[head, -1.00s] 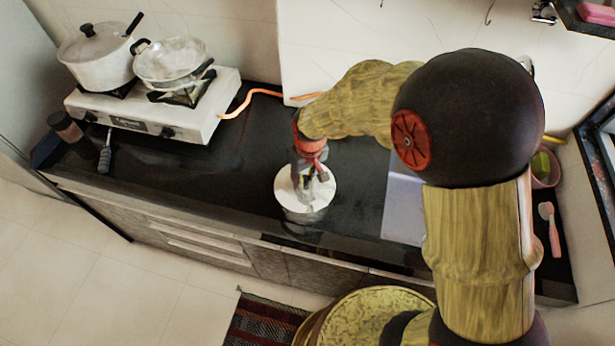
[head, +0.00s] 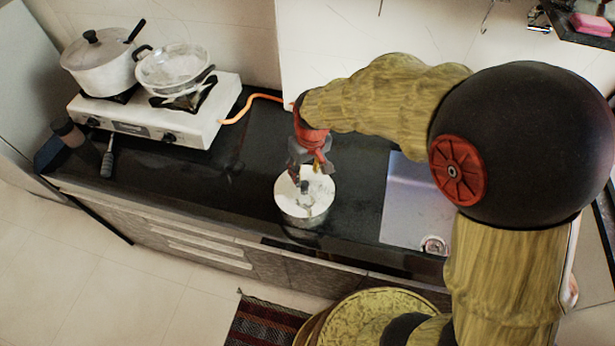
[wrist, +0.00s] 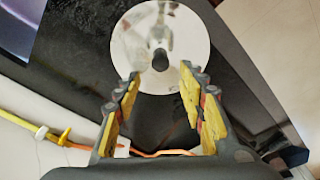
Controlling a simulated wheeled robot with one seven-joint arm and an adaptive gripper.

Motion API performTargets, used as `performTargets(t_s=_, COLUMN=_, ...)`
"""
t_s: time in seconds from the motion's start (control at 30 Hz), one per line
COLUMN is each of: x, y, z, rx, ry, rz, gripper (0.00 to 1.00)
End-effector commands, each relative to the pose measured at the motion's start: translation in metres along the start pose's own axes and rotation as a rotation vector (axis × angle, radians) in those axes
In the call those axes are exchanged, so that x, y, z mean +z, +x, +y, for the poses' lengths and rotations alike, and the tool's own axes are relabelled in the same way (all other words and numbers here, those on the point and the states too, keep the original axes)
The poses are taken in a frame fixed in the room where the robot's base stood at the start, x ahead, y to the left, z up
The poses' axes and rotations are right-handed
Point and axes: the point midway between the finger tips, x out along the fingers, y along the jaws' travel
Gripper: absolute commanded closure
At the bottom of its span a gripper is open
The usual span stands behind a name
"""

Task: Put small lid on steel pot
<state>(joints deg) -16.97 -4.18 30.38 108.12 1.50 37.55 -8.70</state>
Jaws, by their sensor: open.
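A small round pale lid (head: 321,187) with a dark knob lies level on top of the steel pot (head: 304,219) on the black counter. In the wrist view the lid (wrist: 180,30) is a shiny disc, its knob just beyond my fingertips. My gripper (head: 304,184) is above the lid, slightly toward its back left, and appears clear of it. In the wrist view my gripper (wrist: 161,80) is open, with nothing between its fingers. The lid hides the pot's opening and most of its rim, so I cannot tell how exactly it is seated.
A white stove (head: 190,122) at the left bears a lidded pot (head: 100,68) and a shallow pan (head: 172,66). An orange hose (head: 245,106) runs behind. A sink (head: 410,205) lies to the right. The counter's front edge is close to the steel pot.

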Motion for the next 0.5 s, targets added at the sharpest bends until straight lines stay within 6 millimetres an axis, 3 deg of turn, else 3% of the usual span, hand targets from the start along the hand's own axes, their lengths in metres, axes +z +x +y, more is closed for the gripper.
performTargets(t_s=0.03, x=-0.001, y=-0.013, z=0.0, rx=0.0, ry=0.0, rz=0.002, gripper=0.6)
performTargets(t_s=0.2, x=-0.001, y=-0.04, z=-0.001, rx=0.001, ry=0.0, rz=0.001, gripper=0.6)
performTargets(t_s=0.5, x=0.0, y=-0.056, z=-0.001, rx=0.0, ry=0.0, rz=-0.002, gripper=0.6)
